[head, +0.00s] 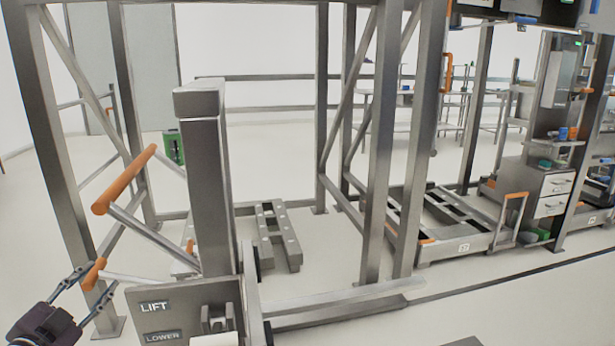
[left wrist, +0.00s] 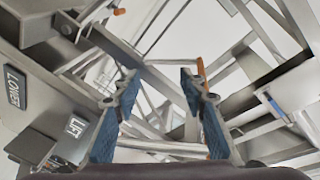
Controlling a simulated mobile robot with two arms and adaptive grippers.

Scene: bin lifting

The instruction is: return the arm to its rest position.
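My left gripper (head: 100,277) is at the lower left of the head view, its two thin fingers spread apart. The orange end of a lower bar (head: 93,274) shows between or just behind its fingertips; I cannot tell if they touch. In the left wrist view, the blue-padded fingers (left wrist: 160,76) are open with a clear gap and nothing held. An orange piece shows beside the right fingertip. A longer orange handle (head: 125,180) stands above on the lift. My right gripper is not in view.
A grey lift column (head: 207,190) stands right of the gripper, with a panel marked LIFT and LOWER (head: 190,312) at its base. A steel frame (head: 378,140) surrounds it. A station with drawers (head: 548,190) is at the right. Open floor shows behind.

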